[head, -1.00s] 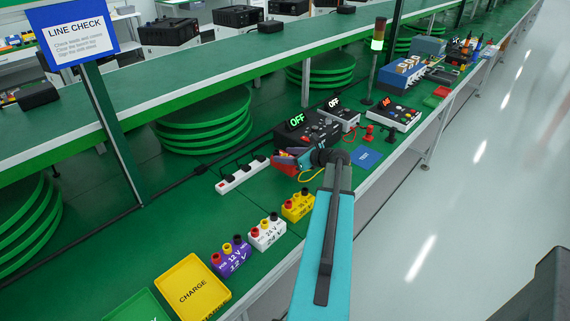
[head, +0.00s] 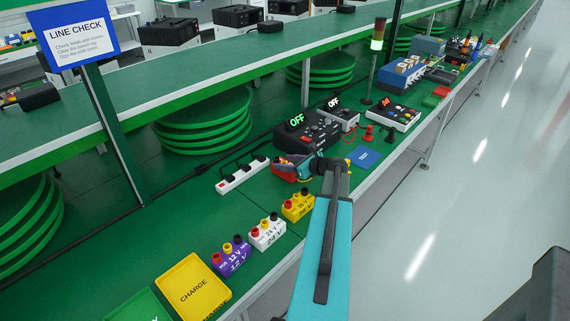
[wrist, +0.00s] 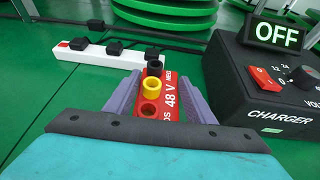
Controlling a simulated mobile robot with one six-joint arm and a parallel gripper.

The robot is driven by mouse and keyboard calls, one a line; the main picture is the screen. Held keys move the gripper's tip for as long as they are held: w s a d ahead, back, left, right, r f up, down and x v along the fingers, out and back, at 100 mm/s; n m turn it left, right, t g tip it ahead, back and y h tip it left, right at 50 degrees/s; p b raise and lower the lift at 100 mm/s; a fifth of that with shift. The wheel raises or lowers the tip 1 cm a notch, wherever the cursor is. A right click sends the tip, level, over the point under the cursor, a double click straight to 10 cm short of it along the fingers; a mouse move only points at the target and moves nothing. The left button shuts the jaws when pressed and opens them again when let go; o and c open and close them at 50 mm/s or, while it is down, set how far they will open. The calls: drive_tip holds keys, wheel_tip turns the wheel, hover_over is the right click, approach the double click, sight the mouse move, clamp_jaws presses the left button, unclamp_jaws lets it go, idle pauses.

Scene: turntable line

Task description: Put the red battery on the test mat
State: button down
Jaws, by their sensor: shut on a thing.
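The red battery (wrist: 167,103), marked 48 V, with a black, a yellow and a red terminal, is between the two purple fingers of my gripper (wrist: 156,97) in the wrist view. The fingers are shut on its sides. In the head view the red battery (head: 284,172) shows at the tip of my gripper (head: 296,170), partly hidden by it. I cannot tell whether it touches the bench. The blue test mat (head: 366,158) lies flat and empty on the bench, to the right of my gripper.
A black charger (head: 306,138) reading OFF stands behind my gripper; it shows at right in the wrist view (wrist: 262,85). A white power strip (head: 243,177) lies to the left. Yellow (head: 297,208), white (head: 267,235) and purple (head: 231,259) batteries stand nearer. Red clips (head: 367,133) lie behind the mat.

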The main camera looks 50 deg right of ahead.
drive_tip(key=shift+s+f+b, duration=0.15)
drive_tip(key=shift+f+b, duration=0.3)
drive_tip(key=shift+f, duration=0.2)
drive_tip(key=c, duration=0.8)
unclamp_jaws()
drive_tip(key=shift+r, duration=0.1)
drive_tip(key=shift+r, duration=0.15)
drive_tip(key=shift+r+p, duration=0.35)
drive_tip(key=shift+p, duration=0.15)
drive_tip(key=b+v, duration=0.2)
drive_tip(key=v, duration=0.9)
drive_tip(key=shift+s+r+b, duration=0.2)
drive_tip(key=shift+s+b, duration=0.15)
